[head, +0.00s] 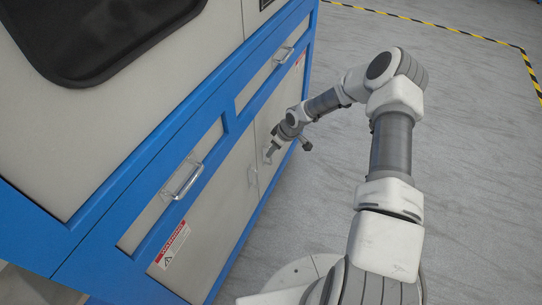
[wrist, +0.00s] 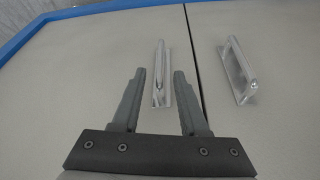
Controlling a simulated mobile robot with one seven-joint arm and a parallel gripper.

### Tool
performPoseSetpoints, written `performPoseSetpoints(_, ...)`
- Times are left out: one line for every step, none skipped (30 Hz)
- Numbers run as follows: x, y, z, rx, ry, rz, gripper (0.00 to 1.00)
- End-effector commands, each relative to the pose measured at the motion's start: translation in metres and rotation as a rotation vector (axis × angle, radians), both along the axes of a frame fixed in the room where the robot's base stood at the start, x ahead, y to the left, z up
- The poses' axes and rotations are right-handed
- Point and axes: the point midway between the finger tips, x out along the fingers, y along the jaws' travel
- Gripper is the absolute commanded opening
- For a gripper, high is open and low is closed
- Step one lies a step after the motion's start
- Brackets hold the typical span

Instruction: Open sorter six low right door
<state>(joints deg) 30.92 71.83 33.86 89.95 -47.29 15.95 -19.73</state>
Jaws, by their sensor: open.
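The sorter's low right door (head: 270,117) is a light grey panel in a blue frame and looks closed. Its silver bar handle (wrist: 160,88) lies between the fingers in the wrist view. My gripper (head: 269,154) is at this handle in the head view, where the arm partly hides it. The wrist view shows my gripper (wrist: 159,73) open, one finger on each side of the handle, with a gap to both. I cannot tell how deep the handle sits between them.
The neighbouring low door's handle (head: 252,177) is close by; a dark seam separates the doors. Drawers with silver handles (head: 185,181) sit above. A warning label (head: 174,245) is on the lower left panel. The grey floor (head: 470,170) at right is clear.

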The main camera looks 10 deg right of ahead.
Motion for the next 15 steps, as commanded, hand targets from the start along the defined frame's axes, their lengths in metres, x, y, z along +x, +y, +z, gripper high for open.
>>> performPoseSetpoints(0.002,0.003,-0.011,0.001,0.002,0.0,0.43)
performPoseSetpoints(0.003,0.004,-0.015,0.0,0.002,-0.001,0.43)
performPoseSetpoints(0.005,0.005,-0.02,0.001,0.001,0.0,0.43)
performPoseSetpoints(0.006,0.006,-0.023,0.0,0.001,0.0,0.43)
performPoseSetpoints(0.007,0.007,-0.025,0.0,0.001,0.001,0.43)
performPoseSetpoints(0.008,0.007,-0.028,-0.001,0.0,0.001,0.43)
performPoseSetpoints(0.009,0.008,-0.029,-0.001,0.0,0.001,0.43)
performPoseSetpoints(0.009,0.008,-0.031,-0.001,0.001,0.0,0.43)
performPoseSetpoints(0.009,0.009,-0.032,-0.001,0.001,0.0,0.43)
performPoseSetpoints(0.009,0.009,-0.033,-0.001,0.001,0.0,0.43)
performPoseSetpoints(0.009,0.009,-0.033,-0.001,0.001,0.0,0.43)
performPoseSetpoints(0.01,0.009,-0.033,-0.001,0.001,0.0,0.43)
performPoseSetpoints(0.01,0.009,-0.033,-0.001,0.001,0.0,0.43)
performPoseSetpoints(0.01,0.009,-0.033,-0.001,0.001,0.0,0.43)
performPoseSetpoints(0.01,0.009,-0.033,-0.001,0.001,0.0,0.43)
